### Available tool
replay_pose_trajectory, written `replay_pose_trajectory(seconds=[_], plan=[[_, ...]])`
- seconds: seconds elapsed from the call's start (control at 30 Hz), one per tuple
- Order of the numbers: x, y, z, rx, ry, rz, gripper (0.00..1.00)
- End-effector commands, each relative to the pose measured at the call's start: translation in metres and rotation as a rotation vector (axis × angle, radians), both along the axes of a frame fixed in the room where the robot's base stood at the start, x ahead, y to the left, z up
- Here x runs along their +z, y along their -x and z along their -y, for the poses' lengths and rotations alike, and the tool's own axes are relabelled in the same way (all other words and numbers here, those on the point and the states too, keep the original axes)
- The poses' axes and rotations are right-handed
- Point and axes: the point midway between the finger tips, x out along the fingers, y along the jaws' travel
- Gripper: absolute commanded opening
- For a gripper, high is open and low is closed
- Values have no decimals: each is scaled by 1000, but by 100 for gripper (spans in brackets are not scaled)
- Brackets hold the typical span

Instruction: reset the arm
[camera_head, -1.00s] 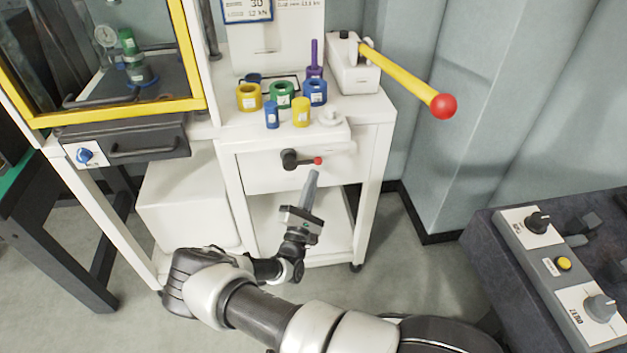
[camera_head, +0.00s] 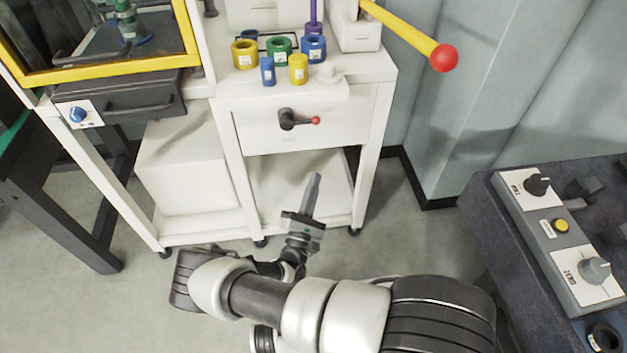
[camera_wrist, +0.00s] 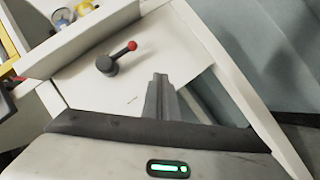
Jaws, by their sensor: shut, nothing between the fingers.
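My gripper (camera_head: 315,180) is shut and empty, with its fingers together and pointing up in the head view. It is in front of the open lower part of the white cabinet (camera_head: 372,150), below the drawer (camera_head: 262,128). In the wrist view the closed fingers (camera_wrist: 160,78) show in front of the cabinet, below the drawer's black handle with a red knob (camera_wrist: 132,45). The fingers look apart from the handle. My arm reaches in from the bottom right of the head view.
Yellow, green and blue rings (camera_head: 280,46) and small cylinders (camera_head: 298,68) stand on the cabinet top. A yellow lever with a red ball (camera_head: 444,58) juts out right. A dark bench with a control box (camera_head: 541,228) is at the right. Open floor lies between.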

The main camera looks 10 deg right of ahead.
Motion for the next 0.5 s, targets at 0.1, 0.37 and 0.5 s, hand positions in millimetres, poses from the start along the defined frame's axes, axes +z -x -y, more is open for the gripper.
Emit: replay_pose_trajectory(seconds=[0.1,0.37,0.5], plan=[[0,0,0,0,0,0,0],[6,-1,3,-28,-14,4,0],[37,-2,20,-192,-96,18,0]])
